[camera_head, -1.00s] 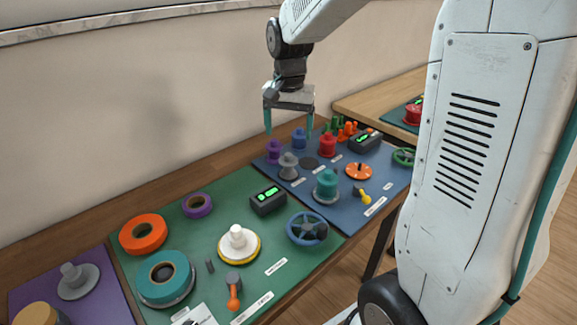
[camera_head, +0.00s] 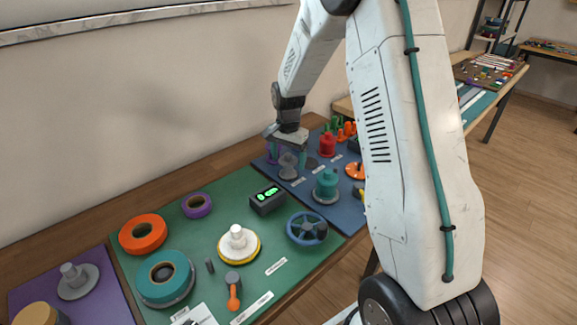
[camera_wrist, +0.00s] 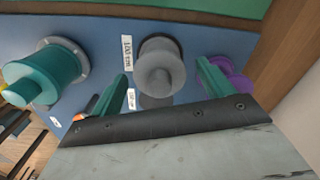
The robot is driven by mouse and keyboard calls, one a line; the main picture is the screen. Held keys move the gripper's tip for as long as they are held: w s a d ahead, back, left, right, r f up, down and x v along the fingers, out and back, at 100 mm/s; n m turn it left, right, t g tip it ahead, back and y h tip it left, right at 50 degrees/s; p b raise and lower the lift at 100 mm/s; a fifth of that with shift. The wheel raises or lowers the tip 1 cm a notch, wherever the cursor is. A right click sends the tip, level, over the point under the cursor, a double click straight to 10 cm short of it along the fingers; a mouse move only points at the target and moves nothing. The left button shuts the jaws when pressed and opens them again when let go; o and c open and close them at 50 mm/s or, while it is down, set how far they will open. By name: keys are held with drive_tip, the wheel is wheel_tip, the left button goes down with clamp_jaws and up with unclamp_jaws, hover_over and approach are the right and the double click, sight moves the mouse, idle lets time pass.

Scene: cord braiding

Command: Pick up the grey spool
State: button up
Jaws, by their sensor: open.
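The grey spool (camera_head: 287,170) stands upright on the blue mat (camera_head: 340,205), partly hidden by my gripper in the head view. It also shows in the wrist view, where the grey spool (camera_wrist: 160,65) lies between my two teal fingertips. My gripper (camera_head: 288,156) is open and points down at the spool. In the wrist view, gaps show between the spool and each finger of my gripper (camera_wrist: 163,72). Whether the fingertips reach down to its level I cannot tell exactly.
A purple spool (camera_wrist: 228,75) stands close beside the right finger in the wrist view. A teal spool (camera_head: 327,186) stands on the other side, with a white label (camera_wrist: 127,52) between. A red spool (camera_head: 327,145) stands behind. The green mat (camera_head: 215,285) holds several other spools.

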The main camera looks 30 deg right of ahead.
drive_tip(key=shift+f, duration=0.45)
drive_tip(key=shift+c, duration=0.3)
drive_tip(key=c, duration=1)
drive_tip(key=shift+o, duration=0.2)
